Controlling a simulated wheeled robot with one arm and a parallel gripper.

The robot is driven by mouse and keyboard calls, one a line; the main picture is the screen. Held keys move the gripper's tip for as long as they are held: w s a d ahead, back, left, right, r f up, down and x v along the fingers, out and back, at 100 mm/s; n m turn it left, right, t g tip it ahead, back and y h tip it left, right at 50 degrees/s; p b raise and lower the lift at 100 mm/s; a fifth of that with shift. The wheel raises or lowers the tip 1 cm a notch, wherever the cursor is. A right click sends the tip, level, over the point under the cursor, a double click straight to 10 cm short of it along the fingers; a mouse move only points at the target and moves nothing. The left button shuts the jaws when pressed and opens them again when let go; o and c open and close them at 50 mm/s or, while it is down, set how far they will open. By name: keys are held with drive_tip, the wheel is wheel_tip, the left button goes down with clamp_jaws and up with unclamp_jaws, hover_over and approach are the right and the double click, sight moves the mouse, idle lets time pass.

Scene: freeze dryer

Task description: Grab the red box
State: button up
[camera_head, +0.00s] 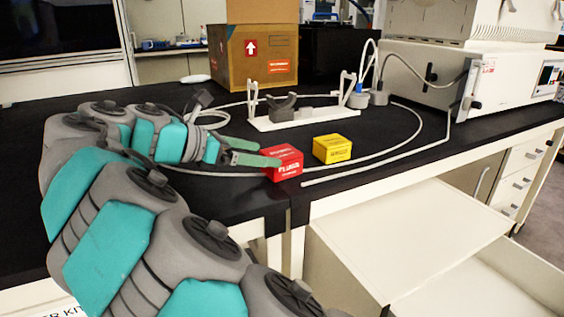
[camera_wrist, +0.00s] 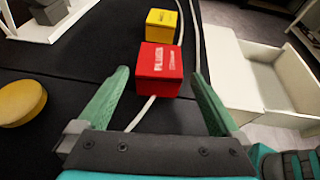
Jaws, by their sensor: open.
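The red box (camera_head: 284,163) with white lettering sits on the black bench top near its front edge. It also shows in the wrist view (camera_wrist: 159,70), ahead of and between my two green fingers. My gripper (camera_head: 262,152) is open. In the wrist view its fingertips (camera_wrist: 160,76) lie to either side of the box's near part, with a gap on each side. In the head view one finger reaches the box's left side and partly overlaps it. I cannot tell whether it touches.
A yellow box (camera_head: 332,149) stands just beyond the red box. A white cable (camera_head: 400,152) loops around both. A white stand (camera_head: 300,119) is behind, with a cardboard box (camera_head: 253,62) farther back. An open white drawer (camera_head: 410,235) juts out below the bench at right.

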sight(276, 153)
drive_tip(key=shift+r+x, duration=0.2)
drive_tip(key=shift+x, duration=2.9)
drive_tip(key=c, duration=1.3)
drive_tip(key=shift+o, duration=0.2)
drive_tip(key=shift+r, duration=0.1)
